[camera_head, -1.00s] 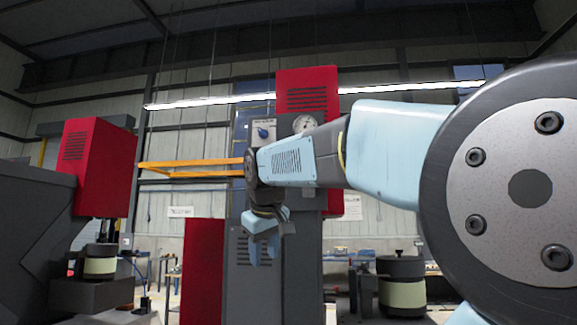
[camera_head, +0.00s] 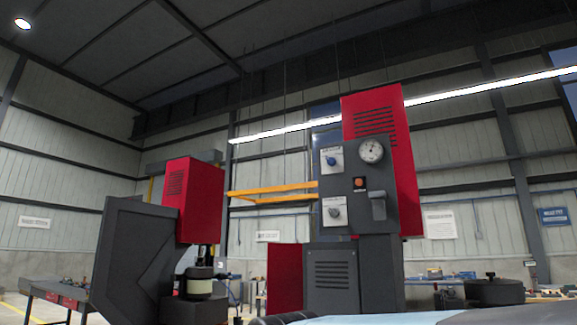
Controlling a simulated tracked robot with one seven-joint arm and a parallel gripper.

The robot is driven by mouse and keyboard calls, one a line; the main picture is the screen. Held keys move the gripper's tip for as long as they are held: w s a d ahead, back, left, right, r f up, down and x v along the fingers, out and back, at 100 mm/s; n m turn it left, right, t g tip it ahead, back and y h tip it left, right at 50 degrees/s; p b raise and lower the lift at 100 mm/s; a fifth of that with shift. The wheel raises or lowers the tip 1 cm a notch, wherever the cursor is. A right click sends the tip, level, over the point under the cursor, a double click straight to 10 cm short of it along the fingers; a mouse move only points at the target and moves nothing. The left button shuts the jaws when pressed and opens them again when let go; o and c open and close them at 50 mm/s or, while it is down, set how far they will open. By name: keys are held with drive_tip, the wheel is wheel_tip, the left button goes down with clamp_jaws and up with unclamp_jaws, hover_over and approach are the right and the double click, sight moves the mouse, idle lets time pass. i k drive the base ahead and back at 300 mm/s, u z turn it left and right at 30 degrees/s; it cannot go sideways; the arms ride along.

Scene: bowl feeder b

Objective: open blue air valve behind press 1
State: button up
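A blue valve knob (camera_head: 331,161) sits on a white plate at the upper left of a dark grey panel (camera_head: 345,190). The label above the knob is too small to read. A second, grey knob (camera_head: 334,212) on a white plate is below it. A round white gauge (camera_head: 371,151) is to the right of the blue knob. An orange-red button (camera_head: 360,183) and a grey lever (camera_head: 377,205) are lower on the panel. My gripper is out of view; only a light blue piece of my arm shows at the bottom edge.
A red-topped press (camera_head: 193,200) with a dark frame stands at left. A yellow rail (camera_head: 270,193) juts out left of the panel. A red panel (camera_head: 285,280) stands low beside the grey cabinet (camera_head: 330,282). A dark round drum (camera_head: 494,291) is at lower right.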

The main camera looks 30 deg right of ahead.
sight(331, 161)
drive_tip(key=u, duration=0.6)
drive_tip(key=k, duration=1)
drive_tip(key=z, duration=0.9)
drive_tip(key=i, duration=1)
